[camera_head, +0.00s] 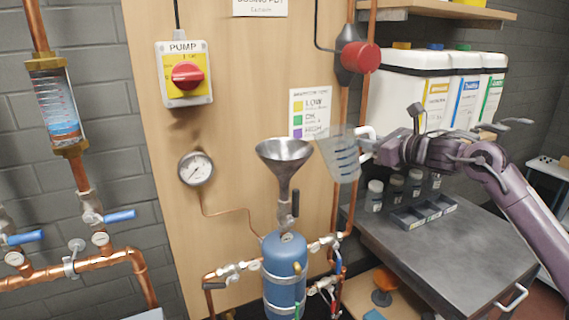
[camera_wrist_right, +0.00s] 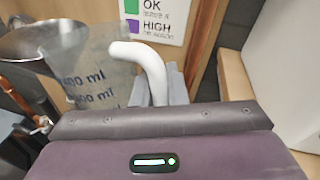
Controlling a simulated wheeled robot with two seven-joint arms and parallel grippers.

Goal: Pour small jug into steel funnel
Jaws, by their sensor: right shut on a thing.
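The steel funnel (camera_head: 284,160) stands on top of the blue pot (camera_head: 285,268) in front of the wooden panel. The small jug (camera_head: 341,157) is clear plastic with blue marks and a white handle (camera_head: 367,133). My right gripper (camera_head: 378,148) is shut on the jug's handle and holds it in the air just right of the funnel. The jug looks slightly tilted toward the funnel. In the right wrist view the jug (camera_wrist_right: 100,70) overlaps the funnel's rim (camera_wrist_right: 30,42), and the handle (camera_wrist_right: 140,62) rises before the gripper. Any liquid is hard to make out. My left gripper is not in view.
A grey bench (camera_head: 445,240) at the right holds small bottles (camera_head: 375,195) and a divided tray (camera_head: 422,213). White canisters (camera_head: 410,90) stand behind my right arm. Copper pipes (camera_head: 75,268) and a gauge (camera_head: 196,168) are left of the funnel.

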